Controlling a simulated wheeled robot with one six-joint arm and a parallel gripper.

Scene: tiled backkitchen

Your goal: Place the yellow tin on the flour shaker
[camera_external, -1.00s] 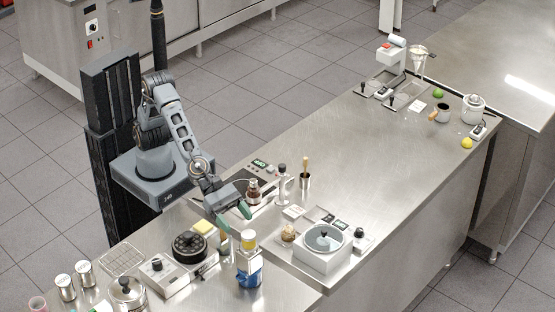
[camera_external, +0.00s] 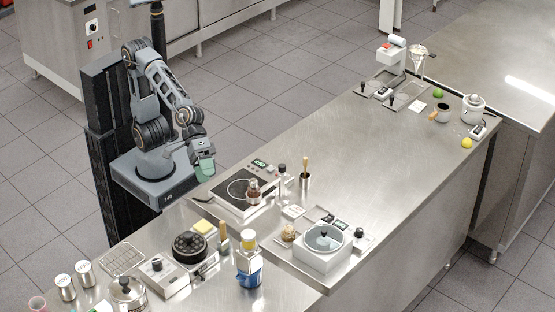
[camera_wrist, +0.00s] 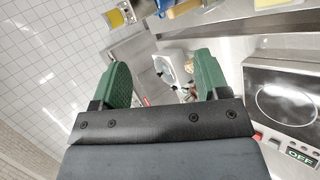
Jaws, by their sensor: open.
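The yellow tin (camera_external: 248,240), a small cylinder with a yellow band and pale ends, is upright at the front of the counter. It appears stacked on a pale, greyish body (camera_external: 247,259) that may be the flour shaker. A blue-and-white pack (camera_external: 250,276) overlaps this body, so the contact is unclear. A yellow cylinder with metallic ends, probably the tin, shows at the top of the wrist view (camera_wrist: 120,15). My gripper (camera_external: 206,171) is open and empty, behind the counter edge and well apart from the tin. Its green fingers are spread in the wrist view (camera_wrist: 158,72).
A cooktop (camera_external: 226,187) with a brown bottle (camera_external: 253,190) lies near my gripper. The counter's right middle is clear.

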